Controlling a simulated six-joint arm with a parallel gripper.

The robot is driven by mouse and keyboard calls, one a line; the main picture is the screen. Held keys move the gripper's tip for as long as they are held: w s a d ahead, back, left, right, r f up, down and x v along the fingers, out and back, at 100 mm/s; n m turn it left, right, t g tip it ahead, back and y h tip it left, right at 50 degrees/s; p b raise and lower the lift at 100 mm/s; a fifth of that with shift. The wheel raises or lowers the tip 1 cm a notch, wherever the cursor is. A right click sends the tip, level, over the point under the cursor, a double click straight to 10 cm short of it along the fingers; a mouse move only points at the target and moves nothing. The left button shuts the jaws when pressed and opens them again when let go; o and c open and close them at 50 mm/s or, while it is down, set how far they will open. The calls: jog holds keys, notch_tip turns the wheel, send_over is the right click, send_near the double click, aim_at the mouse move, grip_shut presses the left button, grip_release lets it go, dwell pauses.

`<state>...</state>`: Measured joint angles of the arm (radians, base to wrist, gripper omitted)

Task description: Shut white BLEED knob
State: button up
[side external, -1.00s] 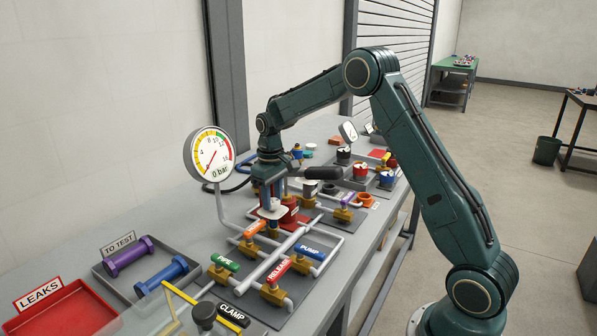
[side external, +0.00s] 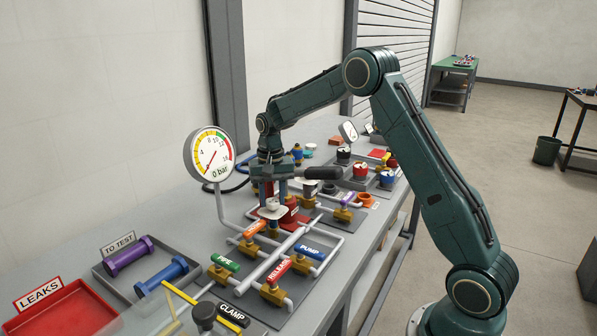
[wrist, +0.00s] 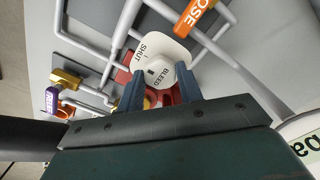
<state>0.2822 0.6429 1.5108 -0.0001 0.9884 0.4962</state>
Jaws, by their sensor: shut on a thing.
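A small dark mark shows on the knob's top near the SHUT lettering. I cannot tell exactly which way the knob is turned.
The pressure gauge (side external: 210,154) reads 0 bar, left of my gripper. An orange-handled valve (side external: 254,229) is close in front, with PIPE (side external: 224,262), RELEASE (side external: 279,269) and PUMP (side external: 311,253) handles nearer. Grey pipes run around the knob.

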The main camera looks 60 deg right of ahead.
aim_at(273, 201)
dwell(0.4)
jog(key=o, duration=1)
jog(key=shift+r, duration=0.1)
notch_tip(273, 201, up, 14)
dwell(0.5)
